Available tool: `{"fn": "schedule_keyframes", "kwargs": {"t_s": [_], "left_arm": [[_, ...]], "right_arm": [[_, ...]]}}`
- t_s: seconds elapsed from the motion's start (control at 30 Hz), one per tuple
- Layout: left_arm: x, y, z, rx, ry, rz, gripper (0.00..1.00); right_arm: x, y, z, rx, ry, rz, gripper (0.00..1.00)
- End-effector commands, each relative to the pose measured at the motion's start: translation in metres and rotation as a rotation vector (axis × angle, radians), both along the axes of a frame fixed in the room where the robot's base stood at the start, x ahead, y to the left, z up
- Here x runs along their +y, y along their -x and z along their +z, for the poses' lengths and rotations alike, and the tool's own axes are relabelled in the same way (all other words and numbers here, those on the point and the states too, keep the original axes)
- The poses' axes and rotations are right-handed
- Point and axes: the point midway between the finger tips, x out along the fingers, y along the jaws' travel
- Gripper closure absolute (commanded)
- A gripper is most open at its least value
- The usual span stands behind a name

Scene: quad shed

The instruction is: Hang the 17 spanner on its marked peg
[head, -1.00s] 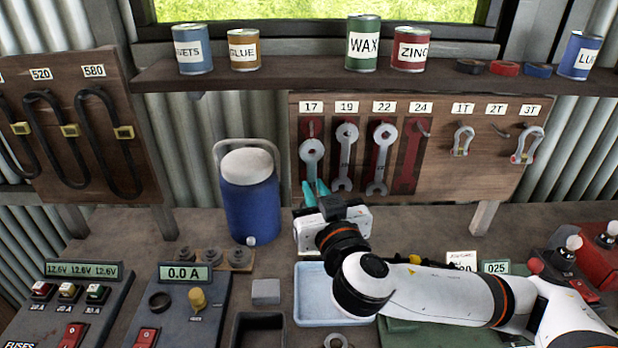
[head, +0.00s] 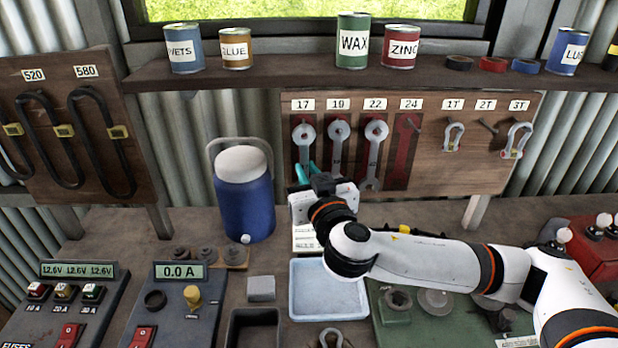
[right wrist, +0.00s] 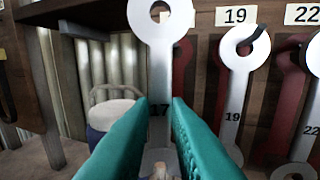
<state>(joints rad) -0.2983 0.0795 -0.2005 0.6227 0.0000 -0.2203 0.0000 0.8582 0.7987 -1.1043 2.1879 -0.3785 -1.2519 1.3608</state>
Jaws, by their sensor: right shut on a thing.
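The 17 spanner (head: 303,135) is grey, with its ring end up, in front of the red outline under the 17 label (head: 303,105). My right gripper (head: 305,174) has its teal fingers shut on the spanner's shank. The ring stands upright at about the height of the neighbouring hung rings. The 17 peg is hidden, so I cannot tell whether it passes through the ring. My left gripper is out of view.
The 19 spanner (head: 337,150) and 22 spanner (head: 374,150) hang close to the right. The 24 outline (head: 404,150) is bare. A shelf (head: 280,74) with cans runs above the board. A blue cooler (head: 245,205) stands left, and a pale blue tray (head: 328,290) lies below.

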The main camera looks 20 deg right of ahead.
Motion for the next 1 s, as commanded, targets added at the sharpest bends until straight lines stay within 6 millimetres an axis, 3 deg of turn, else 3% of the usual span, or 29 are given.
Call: {"fn": "schedule_keyframes", "kwargs": {"t_s": [0.6,1.0], "left_arm": [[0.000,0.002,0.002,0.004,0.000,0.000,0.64],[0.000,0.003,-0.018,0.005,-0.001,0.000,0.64]], "right_arm": [[-0.012,-0.036,0.001,-0.006,0.001,-0.003,1.00],[-0.014,-0.047,-0.012,-0.004,-0.001,0.000,1.00]]}}
